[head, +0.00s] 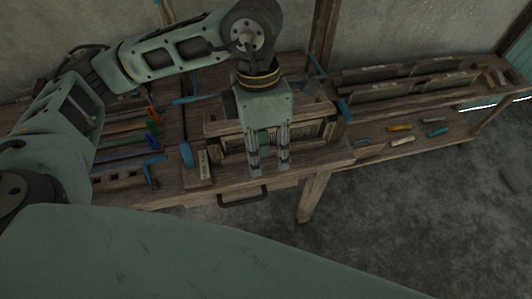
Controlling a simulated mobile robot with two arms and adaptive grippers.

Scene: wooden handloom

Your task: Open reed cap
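My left gripper (269,166) comes down from above at the middle of the picture. Its two grey fingers point down and stand apart, with a visible gap between their tips. Behind the fingers is a wooden frame with a finely ribbed panel (308,130), which looks like the reed. A wooden bar (223,128) along its upper edge looks like the reed cap; the gripper hides its middle. I cannot tell whether the fingers touch the bar or the frame. My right gripper is not in view.
The wooden bench (180,187) has a dark handle (243,197) on its front. Coloured tools (138,140) lie at left. Long slatted wooden pieces (405,80) lie at right, above a lower shelf with small coloured pieces (401,127). The floor (400,210) in front is clear.

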